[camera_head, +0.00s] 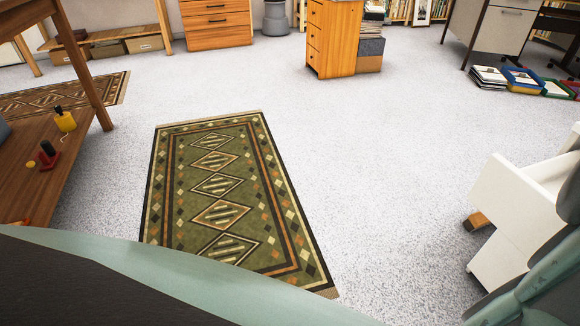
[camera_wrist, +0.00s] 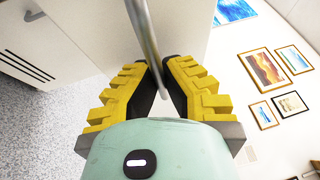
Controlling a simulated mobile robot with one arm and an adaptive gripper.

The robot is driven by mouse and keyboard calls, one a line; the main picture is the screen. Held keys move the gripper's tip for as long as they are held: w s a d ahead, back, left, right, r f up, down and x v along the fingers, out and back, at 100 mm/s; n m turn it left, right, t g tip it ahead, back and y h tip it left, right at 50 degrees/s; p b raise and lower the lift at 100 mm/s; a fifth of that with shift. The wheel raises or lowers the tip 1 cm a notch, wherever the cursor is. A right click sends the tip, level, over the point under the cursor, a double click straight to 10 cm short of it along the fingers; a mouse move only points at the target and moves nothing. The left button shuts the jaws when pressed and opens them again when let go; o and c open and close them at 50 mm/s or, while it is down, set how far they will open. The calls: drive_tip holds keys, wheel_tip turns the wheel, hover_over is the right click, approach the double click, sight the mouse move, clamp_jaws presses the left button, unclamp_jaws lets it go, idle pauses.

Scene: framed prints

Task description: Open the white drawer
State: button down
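The white drawer (camera_head: 515,205) is at the right edge of the head view. Its front stands out from the white cabinet body, so it looks pulled out part way. My gripper (camera_wrist: 159,62), with yellow ridged fingers and dark inner pads, is in the middle of the wrist view. A slim silver bar handle (camera_wrist: 143,22) runs down between the fingertips against a white surface, and the fingers look closed on it. Their exact contact with the bar is hard to see. In the head view my arm hides part of the cabinet, and the gripper is not visible.
A green patterned rug (camera_head: 222,195) lies on the open grey floor. A wooden table (camera_head: 45,150) is at left. An orange drawer unit (camera_head: 334,38) and coloured trays (camera_head: 522,80) are farther back. The wrist view shows framed prints (camera_wrist: 264,69) and another cabinet (camera_wrist: 60,45).

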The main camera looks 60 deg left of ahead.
drive_tip(key=shift+r, duration=0.1)
drive_tip(key=c, duration=1.1)
unclamp_jaws()
drive_tip(key=shift+o, duration=0.2)
